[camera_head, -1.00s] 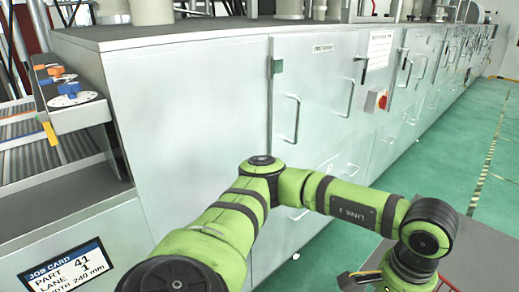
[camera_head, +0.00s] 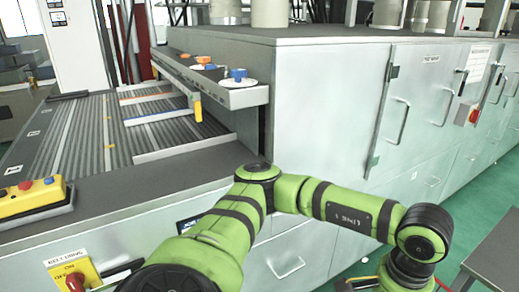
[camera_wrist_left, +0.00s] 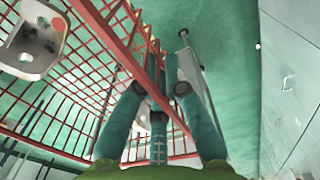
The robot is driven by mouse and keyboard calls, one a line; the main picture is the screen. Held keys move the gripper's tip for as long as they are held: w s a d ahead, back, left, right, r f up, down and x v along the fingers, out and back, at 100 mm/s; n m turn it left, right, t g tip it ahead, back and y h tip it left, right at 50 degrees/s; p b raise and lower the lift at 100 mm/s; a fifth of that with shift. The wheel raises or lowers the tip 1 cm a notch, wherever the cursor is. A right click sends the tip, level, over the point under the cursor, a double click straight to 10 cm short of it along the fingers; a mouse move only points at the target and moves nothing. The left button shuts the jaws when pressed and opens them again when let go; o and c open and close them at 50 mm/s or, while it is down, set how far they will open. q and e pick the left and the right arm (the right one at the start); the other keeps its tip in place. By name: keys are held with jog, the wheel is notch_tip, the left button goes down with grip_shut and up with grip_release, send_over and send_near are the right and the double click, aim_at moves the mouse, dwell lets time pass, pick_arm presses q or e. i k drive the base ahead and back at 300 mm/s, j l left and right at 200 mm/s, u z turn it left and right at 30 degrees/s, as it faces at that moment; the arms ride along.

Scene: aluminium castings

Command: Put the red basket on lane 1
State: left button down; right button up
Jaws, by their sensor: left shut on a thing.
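The red basket (camera_wrist_left: 105,45) is a wire mesh basket at the left of the left wrist view. A pale casting with holes (camera_wrist_left: 35,38) is inside it. My left gripper (camera_wrist_left: 158,85) is shut on the basket's red rim, with a finger on either side. In the head view, my left arm reaches right across the bottom; its gripper and the basket are out of sight there. The lanes (camera_head: 80,130) are dark roller strips with metal rails, at the left of the head view. Their small label plates are unreadable, so I cannot tell which is lane 1. My right gripper is not in view.
A yellow button box (camera_head: 35,197) stands on the near left ledge. A yellow drive switch (camera_head: 75,275) is below it. A shelf with blue and orange knobs (camera_head: 215,78) overhangs the lanes' right side. A tall metal cabinet (camera_head: 310,110) stands right of them. The visible lanes look empty.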

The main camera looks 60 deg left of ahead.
aim_at(120, 149)
jog(key=u, duration=2.55)
